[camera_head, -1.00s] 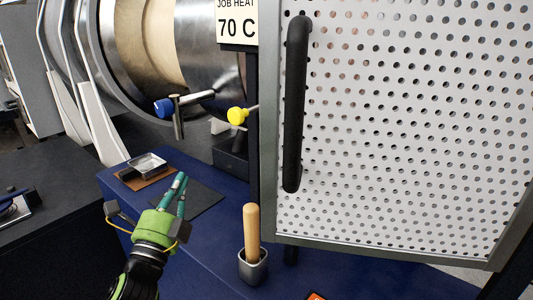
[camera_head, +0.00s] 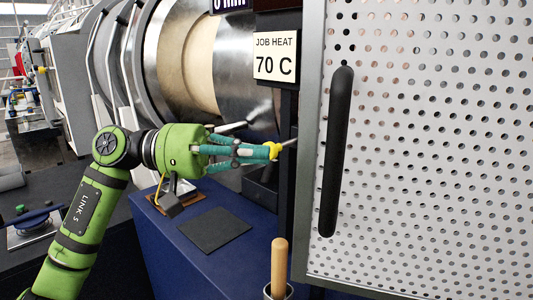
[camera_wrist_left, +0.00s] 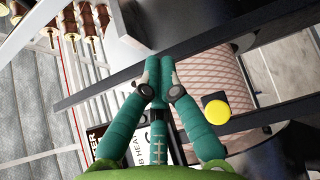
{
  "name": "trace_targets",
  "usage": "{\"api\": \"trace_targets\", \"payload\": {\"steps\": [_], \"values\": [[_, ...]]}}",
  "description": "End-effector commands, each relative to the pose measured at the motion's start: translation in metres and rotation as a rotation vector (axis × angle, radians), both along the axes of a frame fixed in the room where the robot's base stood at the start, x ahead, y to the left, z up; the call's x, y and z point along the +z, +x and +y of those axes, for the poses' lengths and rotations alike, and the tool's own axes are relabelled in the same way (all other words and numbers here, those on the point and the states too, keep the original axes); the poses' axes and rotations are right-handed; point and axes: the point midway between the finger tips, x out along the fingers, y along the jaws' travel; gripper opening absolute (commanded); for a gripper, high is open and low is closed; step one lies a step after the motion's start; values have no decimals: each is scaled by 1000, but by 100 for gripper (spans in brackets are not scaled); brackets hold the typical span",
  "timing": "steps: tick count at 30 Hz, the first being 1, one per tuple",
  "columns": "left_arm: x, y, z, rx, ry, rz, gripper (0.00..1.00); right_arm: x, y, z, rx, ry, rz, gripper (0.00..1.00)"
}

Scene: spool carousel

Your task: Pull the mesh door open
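The mesh door (camera_head: 430,150) is a pale perforated panel in a grey frame at the right of the head view. Its upright black bar handle (camera_head: 336,150) is near the door's left edge. My left gripper (camera_head: 266,152), with teal fingers on a green body, is left of the door frame, apart from the handle. My right gripper is out of view.
A "JOB HEAT 70 C" sign (camera_head: 275,56) hangs left of the door above the gripper. A metal drum (camera_head: 240,70) is behind. A wooden-handled tool (camera_head: 279,262) stands upright in a cup below the door. A dark mat (camera_head: 213,230) lies on the blue bench (camera_head: 180,262).

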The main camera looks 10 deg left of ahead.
Motion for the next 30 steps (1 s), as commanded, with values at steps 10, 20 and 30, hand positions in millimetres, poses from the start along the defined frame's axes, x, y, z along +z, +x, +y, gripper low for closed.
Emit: {"api": "trace_targets", "payload": {"steps": [10, 20, 30], "values": [[6, 2, -75, -7, -3, 4, 0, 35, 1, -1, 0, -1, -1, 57], [2, -28, -74, -1, -3, 4, 0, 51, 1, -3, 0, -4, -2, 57], [0, -35, -72, -2, -4, 4, 0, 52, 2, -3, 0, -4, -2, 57]]}}
